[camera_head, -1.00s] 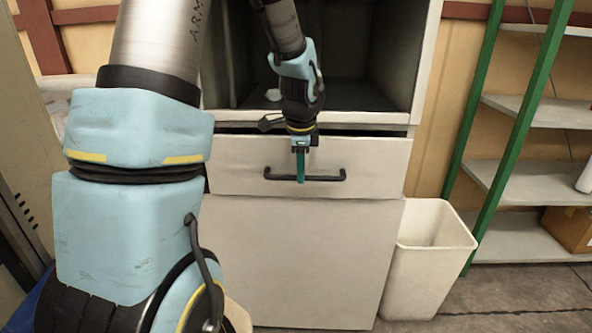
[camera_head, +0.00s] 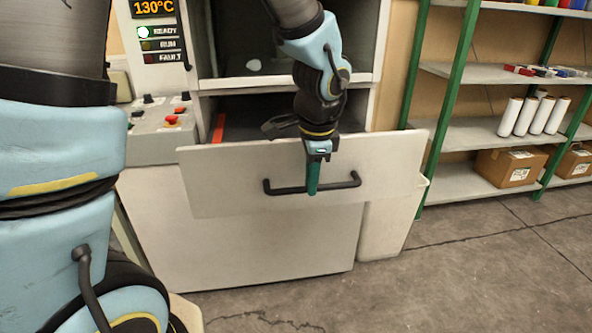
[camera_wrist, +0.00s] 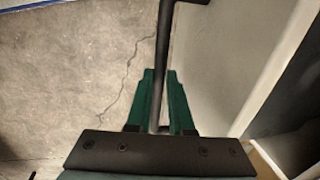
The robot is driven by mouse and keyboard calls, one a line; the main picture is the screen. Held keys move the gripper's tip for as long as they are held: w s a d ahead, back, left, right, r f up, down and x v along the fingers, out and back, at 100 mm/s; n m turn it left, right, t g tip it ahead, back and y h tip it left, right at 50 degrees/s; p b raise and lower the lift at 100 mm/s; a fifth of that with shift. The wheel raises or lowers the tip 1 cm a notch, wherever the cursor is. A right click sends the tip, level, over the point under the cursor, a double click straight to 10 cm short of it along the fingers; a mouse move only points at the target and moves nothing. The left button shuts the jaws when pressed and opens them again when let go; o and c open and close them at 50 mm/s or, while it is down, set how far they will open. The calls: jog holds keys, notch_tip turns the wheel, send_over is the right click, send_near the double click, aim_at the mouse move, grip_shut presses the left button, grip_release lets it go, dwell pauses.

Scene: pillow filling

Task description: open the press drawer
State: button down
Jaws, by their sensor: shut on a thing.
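The press drawer (camera_head: 235,185) has a pale front panel with a black bar handle (camera_head: 345,184) across its middle. The drawer stands pulled out from the press cabinet, and a dark gap with an orange-red item (camera_head: 218,128) shows behind the front. My gripper (camera_head: 312,188) is shut on the handle, its green fingers pointing down across the bar. In the wrist view the handle bar (camera_wrist: 163,65) runs between the two green fingers (camera_wrist: 160,100). The drawer's inside is mostly hidden by the front panel and my arm.
A control panel (camera_head: 165,125) with red buttons and a 130°C display (camera_head: 153,8) is at the left. A pale bin (camera_head: 385,225) stands right of the cabinet, partly behind the drawer front. Green-posted shelves (camera_head: 470,135) hold boxes and rolls. The floor (camera_head: 450,270) at the front right is clear.

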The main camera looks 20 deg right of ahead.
jog(key=s, duration=0.2)
jog(key=s+a, duration=0.1)
jog(key=s, duration=0.1)
jog(key=shift+s, duration=0.35)
jog(key=c, duration=0.8)
grip_release()
notch_tip(320, 180, up, 11)
jog(key=s, duration=0.2)
jog(key=shift+a+f, duration=0.15)
jog(key=shift+f, duration=0.05)
